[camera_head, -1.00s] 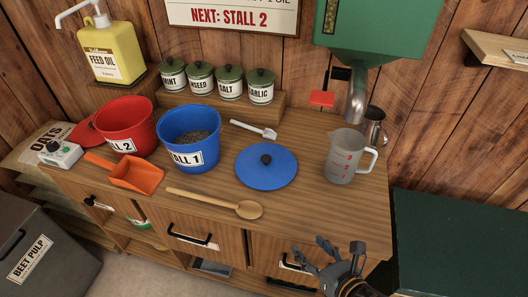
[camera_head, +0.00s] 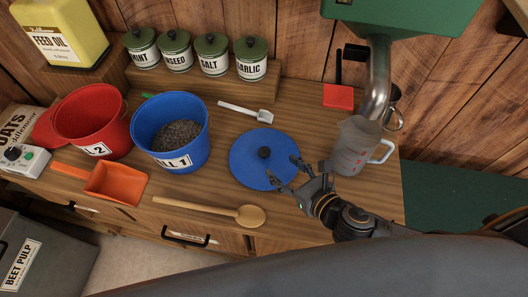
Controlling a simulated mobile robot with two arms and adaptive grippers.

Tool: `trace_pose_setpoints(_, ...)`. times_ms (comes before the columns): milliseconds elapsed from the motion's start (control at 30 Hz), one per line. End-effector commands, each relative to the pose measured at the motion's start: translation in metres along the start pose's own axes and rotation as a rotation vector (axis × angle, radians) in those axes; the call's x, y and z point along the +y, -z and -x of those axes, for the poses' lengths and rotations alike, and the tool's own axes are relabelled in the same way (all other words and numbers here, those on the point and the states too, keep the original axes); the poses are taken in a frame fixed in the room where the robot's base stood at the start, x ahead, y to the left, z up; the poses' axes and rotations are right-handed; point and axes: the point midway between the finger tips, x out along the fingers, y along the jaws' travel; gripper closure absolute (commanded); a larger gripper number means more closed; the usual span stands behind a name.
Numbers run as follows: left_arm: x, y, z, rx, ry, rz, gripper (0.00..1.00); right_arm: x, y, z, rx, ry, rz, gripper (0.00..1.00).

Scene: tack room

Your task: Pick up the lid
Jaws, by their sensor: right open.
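The blue lid (camera_head: 250,169) lies flat on the wooden counter, with a black knob (camera_head: 264,153) at its middle. My right gripper (camera_head: 287,174) is open, with its fingers at the lid's right edge and pointing toward the knob. It holds nothing. I cannot tell whether the fingertips touch the lid or hover over it. The blue bucket (camera_head: 189,149) stands open to the left of the lid, with dark grainy feed in it. My left gripper is not in view.
A clear measuring jug (camera_head: 352,150) stands close to the right of my right gripper. A white scoop (camera_head: 243,112) lies behind the lid, and a wooden spoon (camera_head: 205,207) lies in front. The red bucket (camera_head: 94,122) and orange scoop (camera_head: 113,184) are further left.

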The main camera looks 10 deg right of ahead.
Motion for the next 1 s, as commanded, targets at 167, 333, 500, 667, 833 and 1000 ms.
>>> trace_pose_setpoints(167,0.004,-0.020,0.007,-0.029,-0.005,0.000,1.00,0.000,-0.002,-0.033,-0.002,0.002,0.000,0.44)
trace_pose_setpoints(333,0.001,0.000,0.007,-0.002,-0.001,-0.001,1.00,0.000,-0.001,-0.046,-0.001,0.000,-0.001,0.44)
trace_pose_setpoints(500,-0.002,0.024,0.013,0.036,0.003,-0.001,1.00,-0.001,-0.001,-0.061,-0.001,0.002,-0.001,0.44)
trace_pose_setpoints(667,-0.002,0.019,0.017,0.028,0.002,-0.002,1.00,-0.001,0.001,-0.084,-0.001,0.001,-0.002,0.44)
trace_pose_setpoints(833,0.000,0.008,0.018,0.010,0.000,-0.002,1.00,-0.001,0.002,-0.097,0.000,0.000,0.000,0.44)
trace_pose_setpoints(1000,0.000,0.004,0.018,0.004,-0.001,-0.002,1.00,-0.001,0.003,-0.098,0.000,0.000,0.000,0.44)
